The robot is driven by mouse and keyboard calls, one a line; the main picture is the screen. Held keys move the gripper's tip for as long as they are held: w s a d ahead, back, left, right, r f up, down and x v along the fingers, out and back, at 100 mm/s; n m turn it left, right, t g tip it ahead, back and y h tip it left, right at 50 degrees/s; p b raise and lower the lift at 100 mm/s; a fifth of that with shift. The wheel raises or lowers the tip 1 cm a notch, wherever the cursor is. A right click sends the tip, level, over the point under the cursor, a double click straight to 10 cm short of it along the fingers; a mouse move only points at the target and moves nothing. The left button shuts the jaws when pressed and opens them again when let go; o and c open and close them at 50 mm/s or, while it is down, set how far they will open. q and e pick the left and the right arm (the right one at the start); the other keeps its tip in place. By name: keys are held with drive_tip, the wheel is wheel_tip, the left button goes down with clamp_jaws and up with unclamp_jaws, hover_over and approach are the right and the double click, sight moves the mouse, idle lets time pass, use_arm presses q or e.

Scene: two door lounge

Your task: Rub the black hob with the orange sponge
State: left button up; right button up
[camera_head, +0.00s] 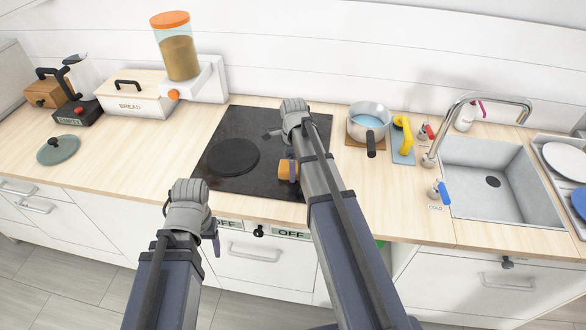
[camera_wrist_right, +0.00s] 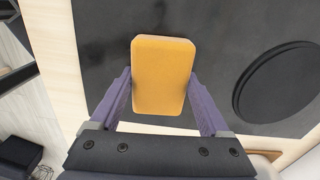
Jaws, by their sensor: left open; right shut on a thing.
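The black hob (camera_head: 240,123) is set in the wooden counter, with a round dark plate (camera_head: 233,157) at its left. It also fills much of the right wrist view (camera_wrist_right: 215,35), where its surface looks cloudy in places. The orange sponge (camera_head: 285,170) is at the hob's front right, partly hidden by my right arm. My right gripper (camera_wrist_right: 160,80) is shut on the sponge (camera_wrist_right: 162,65), one finger on each side. I cannot tell whether the sponge touches the hob. My left gripper (camera_head: 213,238) is open and empty in front of the counter's front edge, left of the sponge.
A pot (camera_head: 369,118) with blue contents stands right of the hob, beside a yellow-handled item (camera_head: 403,135). The sink (camera_head: 490,180) is further right. A dispenser (camera_head: 180,55), bread box (camera_head: 135,95) and glass lid (camera_head: 58,150) are left.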

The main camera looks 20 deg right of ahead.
drive_tip(key=shift+w+d, duration=0.55)
drive_tip(key=shift+w, duration=0.35)
drive_tip(key=shift+w+d, duration=0.5)
drive_tip(key=shift+w, duration=0.35)
wheel_tip(320, 180, up, 6)
drive_tip(key=p, duration=0.6)
drive_tip(key=shift+s, duration=0.1)
wheel_tip(320, 180, up, 3)
drive_tip(key=p, duration=0.3)
drive_tip(key=shift+s, duration=0.1)
